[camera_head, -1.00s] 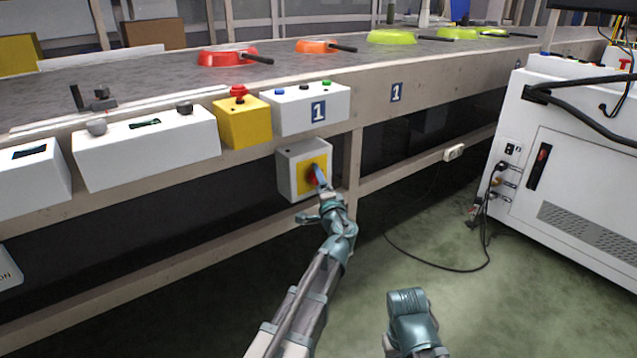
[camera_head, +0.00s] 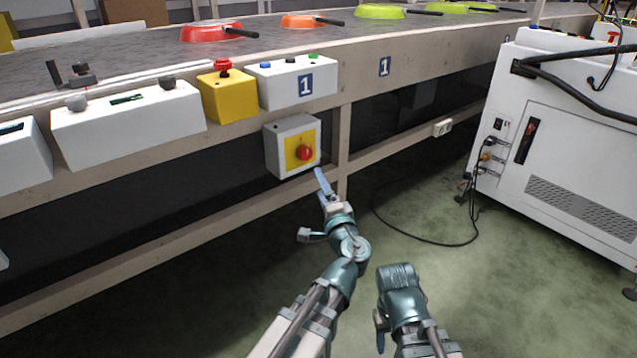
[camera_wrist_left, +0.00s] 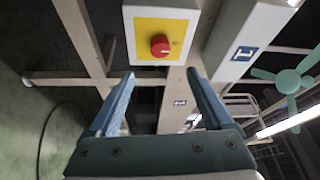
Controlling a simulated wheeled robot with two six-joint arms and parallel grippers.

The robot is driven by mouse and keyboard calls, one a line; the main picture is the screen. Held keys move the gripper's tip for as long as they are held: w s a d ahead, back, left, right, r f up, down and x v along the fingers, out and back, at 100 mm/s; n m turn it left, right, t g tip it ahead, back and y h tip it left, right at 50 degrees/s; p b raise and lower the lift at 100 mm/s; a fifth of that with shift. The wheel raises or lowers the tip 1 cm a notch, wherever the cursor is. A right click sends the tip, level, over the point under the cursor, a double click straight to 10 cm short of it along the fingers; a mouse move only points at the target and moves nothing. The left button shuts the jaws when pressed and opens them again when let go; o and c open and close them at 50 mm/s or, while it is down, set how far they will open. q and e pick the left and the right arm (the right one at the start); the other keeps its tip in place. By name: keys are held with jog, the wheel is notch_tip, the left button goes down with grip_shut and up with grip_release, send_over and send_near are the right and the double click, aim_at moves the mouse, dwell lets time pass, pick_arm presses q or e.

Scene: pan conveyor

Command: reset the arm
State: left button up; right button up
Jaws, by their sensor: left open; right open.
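My left gripper (camera_head: 321,184) is in front of the conveyor's lower frame, just below the grey switch box with a red knob on a yellow plate (camera_head: 303,153). In the left wrist view its two blue fingers (camera_wrist_left: 158,100) are spread apart with nothing between them. The red knob (camera_wrist_left: 160,46) shows beyond the fingertips, apart from them. My right arm (camera_head: 402,290) is folded at the bottom centre. Its fingers are mostly hidden, with a dark part at its lower left.
The conveyor (camera_head: 345,52) carries red, orange and green pans. White control boxes (camera_head: 130,125) and a yellow box with a red button (camera_head: 229,95) line its edge. A white cabinet (camera_head: 570,150) with cables stands at right. Green floor (camera_head: 480,300) between is free.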

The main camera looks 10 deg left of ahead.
dwell(0.3)
pick_arm(q)
jog(key=s+a+f+n+g+h+p, duration=0.1)
jog(key=s+a+f+n+g+p, duration=0.1)
jog(key=s+n+g+p, duration=0.7)
jog(key=s+d+m+g+h+p, duration=0.3)
jog(key=s+d+g+h+p, duration=0.45)
jog(key=s+d+p, duration=0.6)
notch_tip(320, 180, up, 37)
jog(key=s+a+p, duration=0.1)
jog(key=p, duration=3.5)
jog(key=shift+a+n, duration=0.3)
jog(key=shift+c, duration=0.2)
